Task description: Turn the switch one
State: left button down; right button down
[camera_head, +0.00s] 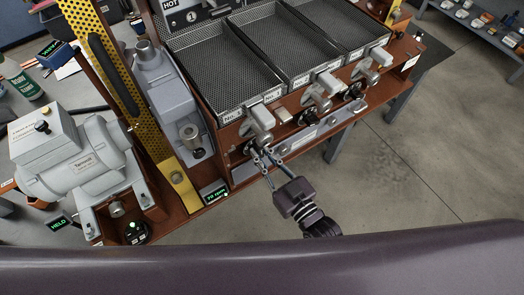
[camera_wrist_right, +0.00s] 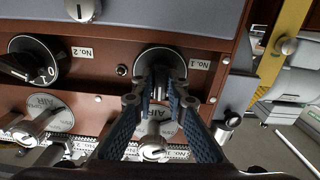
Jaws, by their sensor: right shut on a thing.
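Switch one (camera_wrist_right: 160,58) is a dark round dial beside a "No. 1" label on the brown front panel, seen close in the right wrist view. In the head view it is at the left end of the row (camera_head: 248,148), partly covered by fingers. My right gripper (camera_head: 262,156) reaches up to it from below. In the right wrist view its two blue-padded fingers (camera_wrist_right: 161,84) are closed on the switch's knob, which is mostly hidden between the fingertips. My left gripper is not in view.
Another dial, labelled No. 2 (camera_wrist_right: 36,62), sits beside it. Below are air levers (camera_wrist_right: 40,110) and silver knobs. Mesh trays (camera_head: 225,72) lie above the panel. A grey motor (camera_head: 85,160) and yellow perforated guard (camera_head: 105,60) stand left.

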jog(key=m, duration=0.4)
jog(key=shift+m+p, duration=0.35)
jog(key=shift+m, duration=0.05)
jog(key=shift+f, duration=0.1)
dwell(0.3)
jog(key=c, duration=1.9)
grip_release()
jog(key=shift+c, duration=0.2)
jog(key=v, duration=1.2)
